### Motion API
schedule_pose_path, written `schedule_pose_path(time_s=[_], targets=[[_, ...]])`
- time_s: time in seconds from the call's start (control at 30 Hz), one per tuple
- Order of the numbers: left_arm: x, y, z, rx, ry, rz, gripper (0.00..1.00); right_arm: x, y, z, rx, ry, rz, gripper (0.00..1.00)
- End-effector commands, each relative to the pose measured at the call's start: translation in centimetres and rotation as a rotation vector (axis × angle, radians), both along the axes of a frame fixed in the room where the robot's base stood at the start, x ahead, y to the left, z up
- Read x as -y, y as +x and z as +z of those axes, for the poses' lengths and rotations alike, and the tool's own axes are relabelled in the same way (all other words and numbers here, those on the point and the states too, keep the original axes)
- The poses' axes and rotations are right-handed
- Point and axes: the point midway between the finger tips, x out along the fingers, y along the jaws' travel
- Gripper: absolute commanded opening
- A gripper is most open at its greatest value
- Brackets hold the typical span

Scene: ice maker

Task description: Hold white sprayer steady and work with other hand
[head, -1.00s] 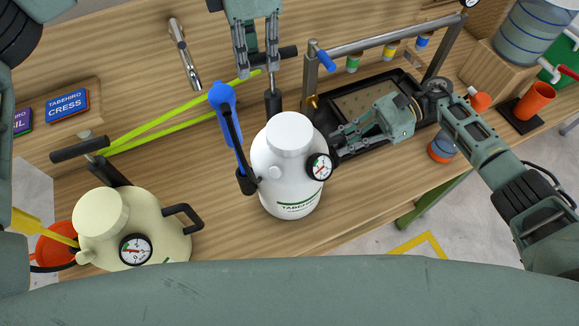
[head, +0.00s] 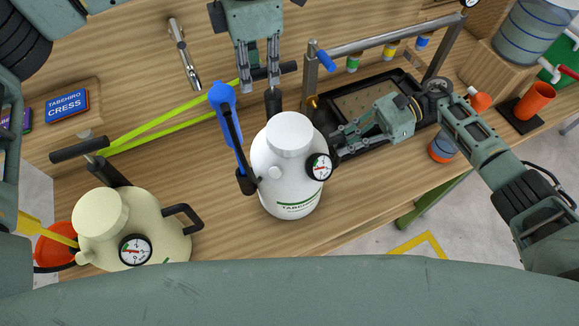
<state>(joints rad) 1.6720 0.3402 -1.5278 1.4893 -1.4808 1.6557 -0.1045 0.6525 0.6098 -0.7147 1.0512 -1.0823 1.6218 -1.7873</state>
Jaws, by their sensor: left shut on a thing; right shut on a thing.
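The white sprayer (head: 283,185) stands upright on the workbench in the middle of the head view, with a gauge (head: 319,167) on its front right. Its blue spray wand (head: 224,110) stands at its left side. Its black pump handle (head: 288,68) rises behind it. My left gripper (head: 259,85) comes down from the top and is shut on this pump handle, around its left half. My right gripper (head: 341,142) reaches in from the right and is shut at the sprayer's right side, on its black side handle; the fingers partly hide the grip.
A cream sprayer (head: 150,225) with its own handle stands at front left. A metal frame (head: 385,40) with coloured fittings and a black tray (head: 338,102) stand behind my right gripper. An orange cup (head: 535,100) is at far right. Lime strips (head: 165,125) lie behind.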

Motion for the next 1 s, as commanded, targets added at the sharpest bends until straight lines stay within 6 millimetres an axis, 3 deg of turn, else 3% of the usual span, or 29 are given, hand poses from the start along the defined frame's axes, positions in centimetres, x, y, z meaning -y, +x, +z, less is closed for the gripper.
schedule_pose_path(time_s=[0.63, 1.0], targets=[[-0.1, 0.2, 4.8, 0.006, 0.0, 0.006, 0.0, 0.1, -0.1, -0.1, -0.001, -0.004, 0.003, 0.0], [-0.1, 0.1, 2.2, 0.002, 0.002, 0.004, 0.0, 0.1, -0.1, -0.1, -0.002, -0.003, 0.004, 0.0]])
